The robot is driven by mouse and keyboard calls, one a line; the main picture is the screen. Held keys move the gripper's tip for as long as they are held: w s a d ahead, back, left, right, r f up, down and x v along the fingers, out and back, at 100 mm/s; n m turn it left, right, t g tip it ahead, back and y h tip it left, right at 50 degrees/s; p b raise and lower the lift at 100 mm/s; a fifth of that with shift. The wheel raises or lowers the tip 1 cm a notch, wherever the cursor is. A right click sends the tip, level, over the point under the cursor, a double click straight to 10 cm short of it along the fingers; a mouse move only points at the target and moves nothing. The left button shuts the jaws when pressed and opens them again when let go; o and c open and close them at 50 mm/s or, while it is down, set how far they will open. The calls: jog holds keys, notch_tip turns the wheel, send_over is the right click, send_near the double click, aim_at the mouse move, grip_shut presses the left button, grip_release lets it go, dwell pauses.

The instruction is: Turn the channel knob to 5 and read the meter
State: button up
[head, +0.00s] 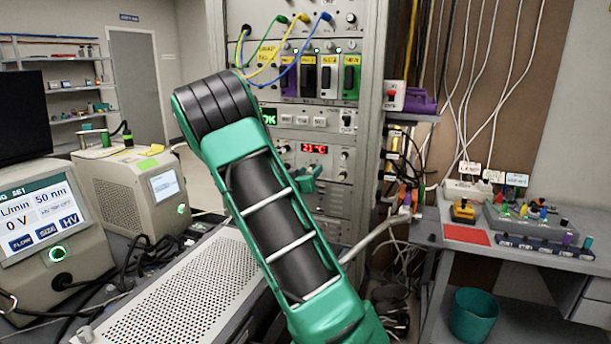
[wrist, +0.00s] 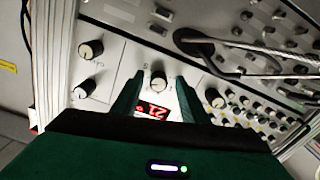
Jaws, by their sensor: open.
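A small round knob (wrist: 158,80) with a pale cap shows between my fingertips in the wrist view, below small panel marks too blurred to read. I cannot tell whether it is the channel knob or at which number it points. My gripper (wrist: 160,88) is open, one finger on each side of this knob; contact is not clear. In the head view my gripper (head: 308,180) is in front of the rack, just below a red digital display (head: 314,149) that reads about 31°C. This display also shows upside down and partly hidden in the wrist view (wrist: 152,109).
More knobs sit close by on the panel (wrist: 90,50). A cable handle (wrist: 195,40) crosses the panel nearby. In the head view a perforated metal box (head: 180,290) lies under my arm, and a side table (head: 450,218) stands at right.

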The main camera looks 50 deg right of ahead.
grip_shut()
jog(key=shift+m, duration=0.3)
jog(key=m, duration=0.4)
jog(key=shift+w+a+m, duration=0.1)
jog(key=shift+m, duration=2.1)
jog(key=shift+f, duration=0.1)
grip_release()
